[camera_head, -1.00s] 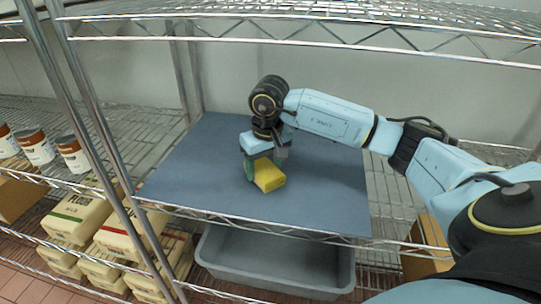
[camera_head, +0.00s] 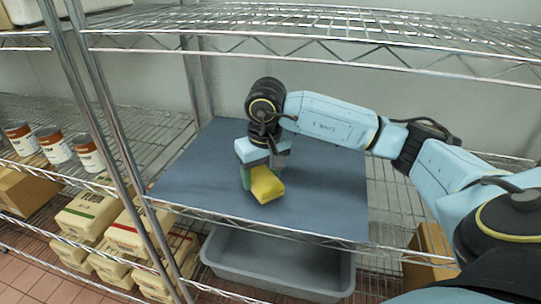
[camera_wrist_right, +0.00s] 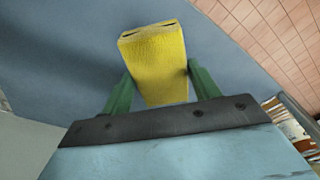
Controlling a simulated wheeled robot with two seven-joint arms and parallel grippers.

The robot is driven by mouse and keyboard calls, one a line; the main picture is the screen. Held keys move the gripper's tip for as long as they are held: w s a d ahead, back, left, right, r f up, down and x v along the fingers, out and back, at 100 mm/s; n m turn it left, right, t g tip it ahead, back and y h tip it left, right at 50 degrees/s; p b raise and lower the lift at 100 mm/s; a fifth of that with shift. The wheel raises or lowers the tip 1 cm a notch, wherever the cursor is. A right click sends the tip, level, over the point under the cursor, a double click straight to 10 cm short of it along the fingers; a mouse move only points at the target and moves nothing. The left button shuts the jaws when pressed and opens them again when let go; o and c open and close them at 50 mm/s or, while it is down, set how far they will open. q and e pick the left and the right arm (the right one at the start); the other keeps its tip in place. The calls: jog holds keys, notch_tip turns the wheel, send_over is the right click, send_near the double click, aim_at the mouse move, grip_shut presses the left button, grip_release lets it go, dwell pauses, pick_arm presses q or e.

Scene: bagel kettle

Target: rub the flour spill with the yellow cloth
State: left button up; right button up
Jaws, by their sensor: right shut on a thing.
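The yellow cloth (camera_head: 266,186), a folded block, is at the blue mat's (camera_head: 330,205) front middle part. It also shows in the right wrist view (camera_wrist_right: 156,62). My right gripper (camera_head: 262,176) points down at the mat and is shut on the cloth, with its green fingers on either side. The cloth is at or just above the mat surface; contact is hard to tell. No flour spill can be made out on the mat; some of the mat is hidden behind the gripper and cloth. My left gripper is not in view.
Wire shelf posts (camera_head: 95,110) stand at the left, and an upper wire shelf (camera_head: 330,35) hangs above the arm. A grey bin (camera_head: 275,262) is below the mat. Cans (camera_head: 55,146) and flour-like bags (camera_head: 88,214) stand at the left. The mat around the gripper is clear.

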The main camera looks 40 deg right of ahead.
notch_tip(320, 180, up, 4)
jog(key=shift+r+p, duration=0.1)
jog(key=shift+p, duration=0.85)
jog(key=shift+r, duration=0.15)
